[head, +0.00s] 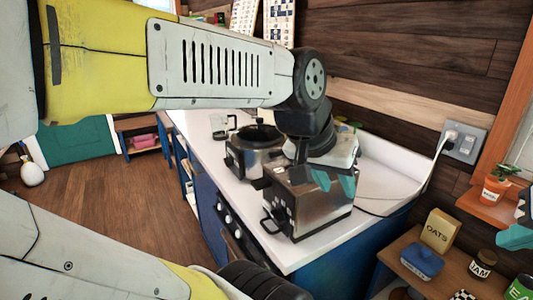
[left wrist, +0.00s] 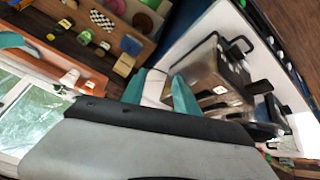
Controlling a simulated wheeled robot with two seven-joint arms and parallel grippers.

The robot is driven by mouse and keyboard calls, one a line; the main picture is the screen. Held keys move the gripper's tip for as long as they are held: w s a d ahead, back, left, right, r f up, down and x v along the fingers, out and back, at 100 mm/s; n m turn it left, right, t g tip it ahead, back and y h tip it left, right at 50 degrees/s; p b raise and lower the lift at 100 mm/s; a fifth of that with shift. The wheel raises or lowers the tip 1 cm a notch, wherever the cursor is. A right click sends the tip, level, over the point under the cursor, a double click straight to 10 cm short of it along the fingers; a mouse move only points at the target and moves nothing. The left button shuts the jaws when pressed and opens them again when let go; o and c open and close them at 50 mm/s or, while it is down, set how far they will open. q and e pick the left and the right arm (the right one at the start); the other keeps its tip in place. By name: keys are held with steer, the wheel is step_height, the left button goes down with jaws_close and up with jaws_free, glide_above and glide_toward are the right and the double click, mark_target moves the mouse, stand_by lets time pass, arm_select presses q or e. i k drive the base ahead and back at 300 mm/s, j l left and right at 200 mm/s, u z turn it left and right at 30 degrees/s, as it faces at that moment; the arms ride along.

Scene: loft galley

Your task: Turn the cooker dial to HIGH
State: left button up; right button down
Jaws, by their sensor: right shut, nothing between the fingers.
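A boxy steel appliance (head: 308,208) with a black front handle stands on the white counter; it also shows in the left wrist view (left wrist: 207,68). A second steel appliance (head: 240,158) with a dark top stands behind it. Dark and white round knobs (head: 228,219) sit on the blue counter front. I cannot tell which part is the cooker dial, nor read any HIGH mark. My left gripper (head: 335,185) has its teal fingers apart, over the near appliance's right side; they also show in the left wrist view (left wrist: 160,88). My right gripper (head: 515,237) is shut, partly cut off at the right edge.
A glass jug (head: 219,126) stands further back on the counter. A cable runs from the wall socket (head: 464,141) to the counter. At right, a wooden shelf holds an oats box (head: 440,230), a blue container (head: 422,262) and a jam jar (head: 482,263). The counter's right part is clear.

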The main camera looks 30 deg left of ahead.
mark_target(229, 161)
steer(key=u, duration=1.3)
steer(key=i+j+u, duration=0.2)
steer(key=j, duration=0.25)
steer(key=i+j+u, duration=0.1)
steer(key=j+u, duration=0.15)
steer(key=j, duration=0.2)
steer(key=i+j+u, duration=0.2)
steer(key=j, duration=0.2)
